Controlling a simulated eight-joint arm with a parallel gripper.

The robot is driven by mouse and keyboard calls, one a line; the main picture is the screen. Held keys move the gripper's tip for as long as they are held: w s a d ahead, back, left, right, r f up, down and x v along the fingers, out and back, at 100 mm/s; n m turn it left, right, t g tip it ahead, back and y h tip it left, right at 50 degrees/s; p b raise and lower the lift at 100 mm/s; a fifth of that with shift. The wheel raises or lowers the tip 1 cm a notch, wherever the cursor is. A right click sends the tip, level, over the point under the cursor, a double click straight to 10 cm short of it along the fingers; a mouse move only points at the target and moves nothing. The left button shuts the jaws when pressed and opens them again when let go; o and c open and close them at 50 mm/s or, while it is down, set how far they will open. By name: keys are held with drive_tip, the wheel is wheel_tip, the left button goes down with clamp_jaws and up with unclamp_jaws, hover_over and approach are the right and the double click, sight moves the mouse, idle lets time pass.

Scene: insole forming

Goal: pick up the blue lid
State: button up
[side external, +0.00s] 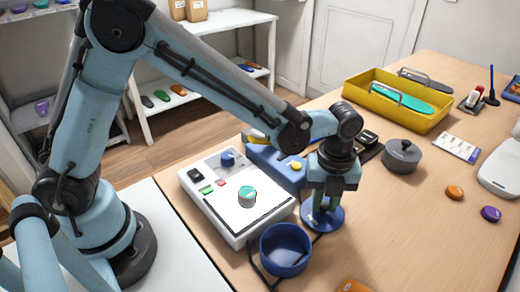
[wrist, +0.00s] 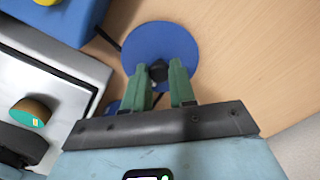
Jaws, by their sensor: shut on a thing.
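The blue lid (side external: 335,219) is a round disc with a dark knob, just behind and to the right of the blue pot (side external: 285,252). My gripper (side external: 323,203) points down over the lid, its green fingers shut on the knob. In the wrist view the lid (wrist: 178,40) lies beyond the fingertips, with the dark knob between the fingers of my gripper (wrist: 162,72). The lid looks flat. I cannot tell whether it touches the table. The pot is open-topped and looks empty.
A white machine (side external: 220,232) with a small teal-topped cylinder (side external: 247,196) stands left of the lid. A blue box (side external: 272,165) is behind it. A grey lidded pot (side external: 402,156) and yellow tray (side external: 372,105) stand farther back. The table's right front is mostly clear.

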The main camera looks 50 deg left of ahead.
sight(325, 205)
clamp_jaws()
drive_tip(key=shift+r, duration=0.15)
drive_tip(key=shift+r, duration=0.65)
wheel_tip(325, 205, up, 2)
drive_tip(key=shift+r, duration=0.2)
drive_tip(key=s+d+r, duration=0.6)
drive_tip(key=s+r, duration=0.1)
drive_tip(key=s, duration=0.2)
drive_tip(key=s+a+n, duration=0.4)
drive_tip(key=n, duration=0.2)
drive_tip(key=shift+a+f, duration=0.15)
drive_tip(key=shift+f, duration=2.85)
drive_tip(key=shift+f, duration=0.15)
